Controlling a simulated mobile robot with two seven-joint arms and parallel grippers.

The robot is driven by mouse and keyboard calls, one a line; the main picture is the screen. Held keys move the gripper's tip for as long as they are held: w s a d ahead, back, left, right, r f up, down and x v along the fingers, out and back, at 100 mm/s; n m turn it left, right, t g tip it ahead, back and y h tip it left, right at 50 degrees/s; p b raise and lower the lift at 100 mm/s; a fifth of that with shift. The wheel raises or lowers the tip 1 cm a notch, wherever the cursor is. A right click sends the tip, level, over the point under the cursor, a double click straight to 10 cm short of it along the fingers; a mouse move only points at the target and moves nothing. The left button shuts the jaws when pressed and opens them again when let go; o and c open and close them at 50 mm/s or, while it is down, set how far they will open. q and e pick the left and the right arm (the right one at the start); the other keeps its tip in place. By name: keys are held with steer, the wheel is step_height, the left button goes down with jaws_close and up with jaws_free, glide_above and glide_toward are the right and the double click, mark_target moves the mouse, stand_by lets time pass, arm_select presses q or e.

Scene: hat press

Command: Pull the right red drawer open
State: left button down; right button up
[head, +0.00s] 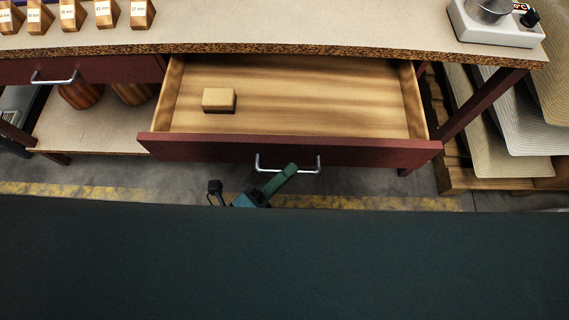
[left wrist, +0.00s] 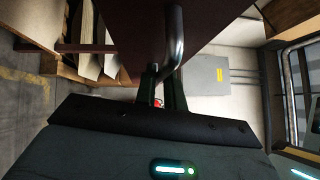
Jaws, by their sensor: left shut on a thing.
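The right red drawer (head: 360,152) stands pulled far out from under the bench top, its wooden inside showing. The silver bar handle (head: 318,165) is on the drawer's front. My left gripper (head: 290,170) is at the middle of this handle, shut on it. In the left wrist view the fingers (left wrist: 163,85) are around the lower part of the handle (left wrist: 174,40), with the red drawer front (left wrist: 135,30) close behind. My right gripper is in neither view.
The bench top (head: 300,22) carries several labelled wooden blocks at left and a white device (head: 495,28) at right. The left red drawer (head: 110,68) is shut. A wooden rack with woven sheets (head: 490,120) stands right of the drawer.

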arm_select(q)
steer(key=c, duration=1.5)
jaws_free()
steer(key=b+v, duration=0.1)
steer(key=v, duration=0.6)
steer(key=shift+s+a, duration=0.25)
steer(key=shift+a, duration=0.1)
steer(key=shift+f, duration=0.1)
